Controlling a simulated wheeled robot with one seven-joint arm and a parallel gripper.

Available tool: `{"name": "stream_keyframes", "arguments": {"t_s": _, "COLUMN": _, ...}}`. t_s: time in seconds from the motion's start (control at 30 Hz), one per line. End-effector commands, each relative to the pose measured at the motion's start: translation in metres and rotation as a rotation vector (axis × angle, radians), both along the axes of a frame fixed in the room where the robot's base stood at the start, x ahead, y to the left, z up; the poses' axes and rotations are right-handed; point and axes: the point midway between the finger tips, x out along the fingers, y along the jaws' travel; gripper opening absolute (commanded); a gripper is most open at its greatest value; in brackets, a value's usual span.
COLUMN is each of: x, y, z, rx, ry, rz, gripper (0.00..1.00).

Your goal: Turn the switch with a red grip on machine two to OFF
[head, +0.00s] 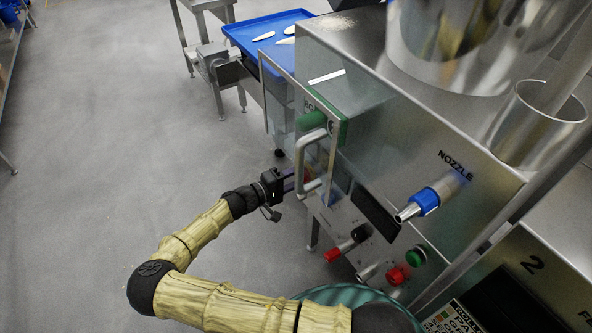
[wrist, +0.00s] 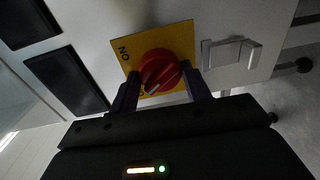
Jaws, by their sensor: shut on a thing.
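The switch's red grip (wrist: 160,68) is a round knob with a raised bar, on a yellow plate (wrist: 180,38) in the wrist view. The plate shows the word ON, turned in the picture, at its left; no OFF word is readable. My gripper (wrist: 163,84) has one dark finger on each side of the red grip and is shut on it. In the head view my gripper (head: 291,183) reaches the front of the steel machine (head: 375,130), beside its bar handle. There the switch is mostly hidden. A 2 shows on a panel at the lower right.
A blue tray (head: 270,28) lies behind. Floor at left is clear.

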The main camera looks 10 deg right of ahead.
Motion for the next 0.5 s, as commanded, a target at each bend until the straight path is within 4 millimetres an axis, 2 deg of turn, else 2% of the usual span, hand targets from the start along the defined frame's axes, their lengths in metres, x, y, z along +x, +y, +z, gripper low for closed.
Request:
{"name": "stream_keyframes", "arguments": {"t_s": 0.2, "x": 0.0012, "y": 0.0006, "z": 0.0017, "rx": -0.038, "ry": 0.124, "rz": 0.003, "gripper": 0.25}}
{"name": "stream_keyframes", "arguments": {"t_s": 0.5, "x": 0.0013, "y": 0.0002, "z": 0.0000, "rx": -0.060, "ry": 0.191, "rz": 0.002, "gripper": 0.25}}
